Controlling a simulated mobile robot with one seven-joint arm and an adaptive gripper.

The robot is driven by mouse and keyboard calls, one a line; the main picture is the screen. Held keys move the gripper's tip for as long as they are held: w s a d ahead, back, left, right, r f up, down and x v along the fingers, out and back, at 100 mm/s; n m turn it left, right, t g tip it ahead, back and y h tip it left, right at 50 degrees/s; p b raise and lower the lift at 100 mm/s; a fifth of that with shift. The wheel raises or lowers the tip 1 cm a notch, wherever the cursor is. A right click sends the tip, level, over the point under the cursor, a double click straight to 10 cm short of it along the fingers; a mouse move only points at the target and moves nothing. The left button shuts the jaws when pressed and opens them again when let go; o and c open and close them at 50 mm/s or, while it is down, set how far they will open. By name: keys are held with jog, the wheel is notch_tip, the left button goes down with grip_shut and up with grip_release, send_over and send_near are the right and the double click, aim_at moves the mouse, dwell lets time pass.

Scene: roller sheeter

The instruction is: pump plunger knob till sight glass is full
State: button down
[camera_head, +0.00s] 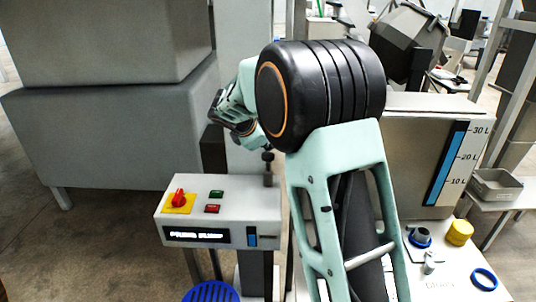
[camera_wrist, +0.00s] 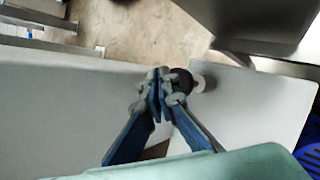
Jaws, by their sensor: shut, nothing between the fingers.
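The plunger knob (camera_head: 268,157) is a small black knob on a dark stem at the top right of the grey control box (camera_head: 180,238). In the wrist view the round black knob (camera_wrist: 183,80) sits just right of my gripper (camera_wrist: 160,84), over a pale collar. My gripper's blue fingers are shut and empty, with their tips beside the knob or touching it; I cannot tell which. In the head view the fingers are not clear behind my arm. A small upright sight glass (camera_head: 252,236) with blue in it is on the box front; its level is too small to read.
A tank with a blue litre gauge (camera_head: 447,163) stands right. A yellow cap (camera_head: 459,232) and blue ring (camera_head: 484,279) lie nearby.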

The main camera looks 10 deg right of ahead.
aim_at(267, 155)
jog(key=shift+r+p, duration=2.1)
jog(key=shift+r, duration=0.45)
